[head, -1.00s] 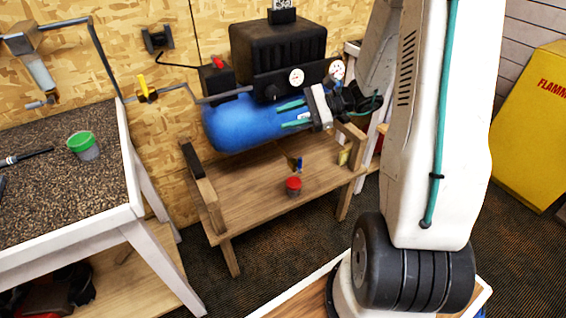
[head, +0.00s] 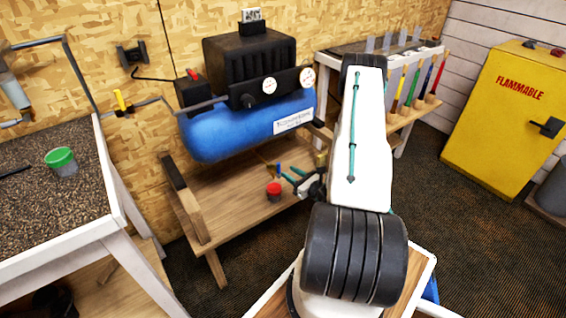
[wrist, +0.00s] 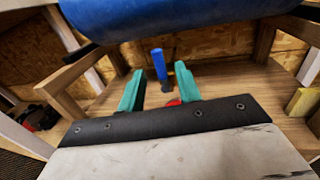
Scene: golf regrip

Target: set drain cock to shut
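The drain cock shows a blue lever (head: 279,169) below the blue tank (head: 220,132) of the compressor in the head view. In the wrist view the blue lever (wrist: 159,65) stands upright just below the tank (wrist: 180,20). My gripper (head: 287,173) is low, in front of the wooden stand and to the right of the lever. Its two teal fingers are apart and empty in the wrist view (wrist: 158,78). The lever appears between the fingertips, seemingly beyond them. The cock's body is mostly too small or hidden to make out.
A red-topped cup (head: 274,191) sits on the wooden stand (head: 225,205) under the cock, close to my gripper; the fingers partly hide it in the wrist view (wrist: 173,102). A yellow block (wrist: 302,102) is at the right. A gravel-topped bench (head: 30,205) stands left.

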